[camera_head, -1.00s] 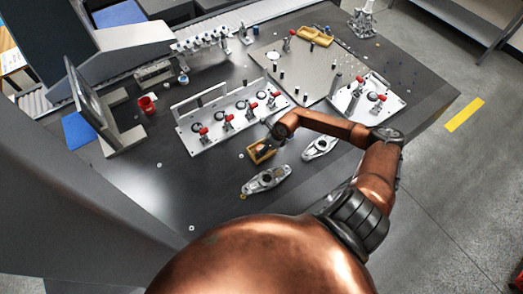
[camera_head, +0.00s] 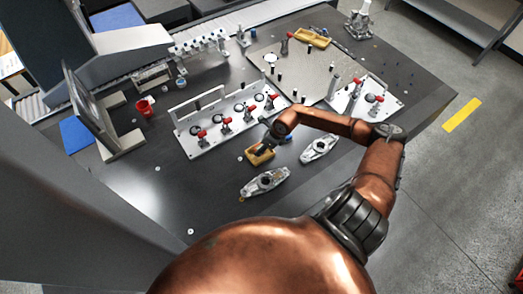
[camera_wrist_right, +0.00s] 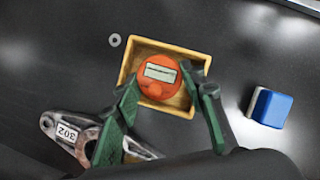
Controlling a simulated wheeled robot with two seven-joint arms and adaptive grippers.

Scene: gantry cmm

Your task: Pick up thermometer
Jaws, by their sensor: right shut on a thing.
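The thermometer has a round orange body with a grey display. In the right wrist view the thermometer (camera_wrist_right: 160,76) sits within the outline of a small wooden tray (camera_wrist_right: 196,62). My right gripper (camera_wrist_right: 172,98) has its green fingers on either side of the thermometer and is shut on it. I cannot tell if the thermometer touches the tray floor. In the head view my right gripper (camera_head: 266,144) is at the wooden tray (camera_head: 260,158), and the thermometer is hidden or too small to make out. My left gripper is not in view.
A metal part labelled 302 (camera_wrist_right: 67,130) and a blue block (camera_wrist_right: 271,108) lie beside the tray. A white fixture plate with red clamps (camera_head: 213,141) stands behind.

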